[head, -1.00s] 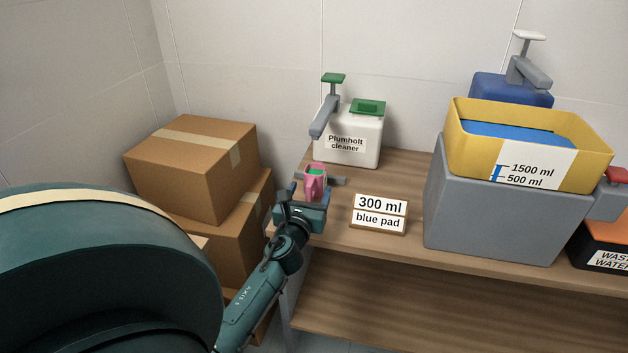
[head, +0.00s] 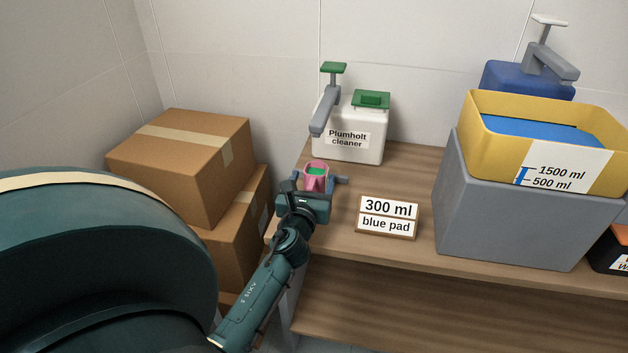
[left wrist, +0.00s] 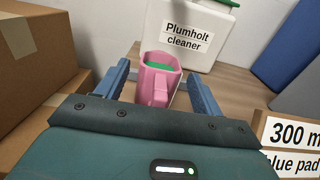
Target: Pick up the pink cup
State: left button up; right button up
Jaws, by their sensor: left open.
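The pink cup (head: 316,174) stands upright on the wooden shelf, in front of the white Plumholt cleaner bottle. Green contents show inside it. My left gripper (head: 319,180) is open, with one finger on each side of the cup. In the left wrist view the pink cup (left wrist: 160,82) is between the open fingers of my left gripper (left wrist: 157,76), with its handle towards the wrist. Gaps seem to show at both sides. The gripper body hides the cup's lower part in the head view. My right gripper is not in view.
The Plumholt cleaner bottle (head: 348,137) with a grey spout stands close behind the cup. A "300 ml blue pad" sign (head: 387,216) is to the right. Cardboard boxes (head: 185,160) stand at left. A grey block (head: 520,220) carries a yellow tub (head: 492,122).

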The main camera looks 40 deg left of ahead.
pick_arm(q)
jog(key=shift+c, duration=0.2)
jog(key=c, duration=1.1)
jog(key=shift+o, duration=0.2)
jog(key=shift+s+d+r, duration=0.1)
jog(key=shift+s+r, duration=0.05)
jog(key=shift+r, duration=0.05)
